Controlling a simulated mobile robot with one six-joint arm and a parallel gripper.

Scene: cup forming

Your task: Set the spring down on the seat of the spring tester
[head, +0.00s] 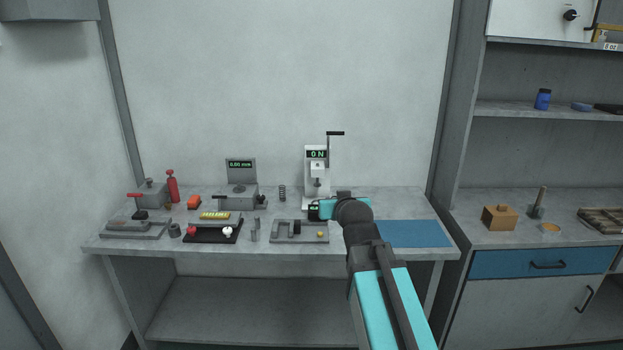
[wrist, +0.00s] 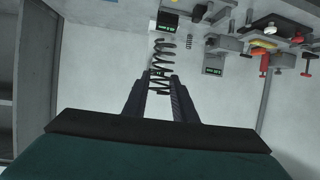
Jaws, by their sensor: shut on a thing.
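My gripper (wrist: 158,88) is shut on a dark coil spring (wrist: 163,52), which sticks out past the fingertips in the wrist view. In the head view my gripper (head: 315,210) is low in front of the spring tester (head: 316,168). The tester is a pale upright stand with a crank on top and a display reading 0 N. My gripper hides part of its base. I cannot make out the held spring in the head view, nor whether it touches the seat. Another spring (head: 282,193) stands on the bench left of the tester.
A gauge with a display (head: 240,190) stands left of the other spring. A grey fixture (head: 285,237) and a black tray (head: 212,236) lie at the front of the bench. A blue mat (head: 414,234) at the right is clear.

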